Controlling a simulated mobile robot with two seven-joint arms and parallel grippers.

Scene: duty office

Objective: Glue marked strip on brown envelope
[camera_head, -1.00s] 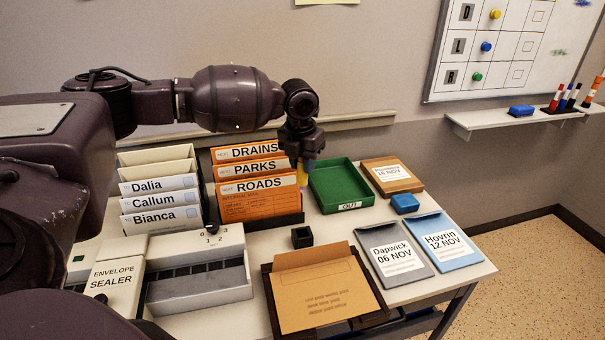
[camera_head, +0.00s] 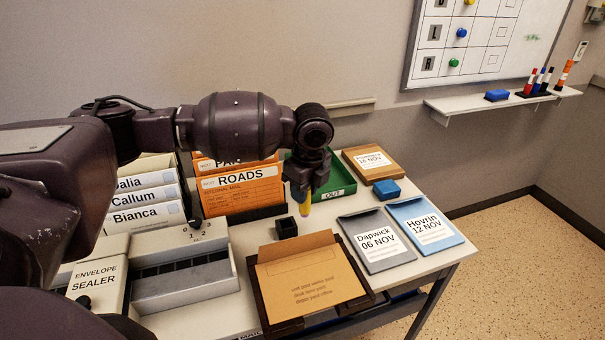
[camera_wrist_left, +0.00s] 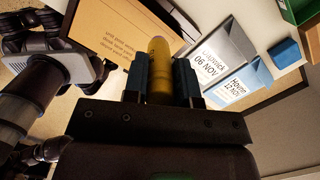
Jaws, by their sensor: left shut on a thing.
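The brown envelope (camera_head: 312,284) lies in a dark tray (camera_head: 257,298) at the table's front, its flap side toward the back and upside-down print on it. I cannot clearly make out the marked strip. My left gripper (camera_head: 304,192) is shut on a yellow glue stick (camera_head: 304,208), which points down above the table just behind the envelope. In the left wrist view the glue stick (camera_wrist_left: 158,68) sits between the blue fingers, with the envelope (camera_wrist_left: 112,32) beyond it. The stick appears apart from the envelope.
A small black holder (camera_head: 286,228) stands left of the glue stick. Grey (camera_head: 378,240) and blue (camera_head: 424,225) envelopes lie to the right. Behind are the green OUT tray (camera_head: 342,190), a blue block (camera_head: 387,189) and orange files (camera_head: 240,187). The envelope sealer (camera_head: 97,280) is at left.

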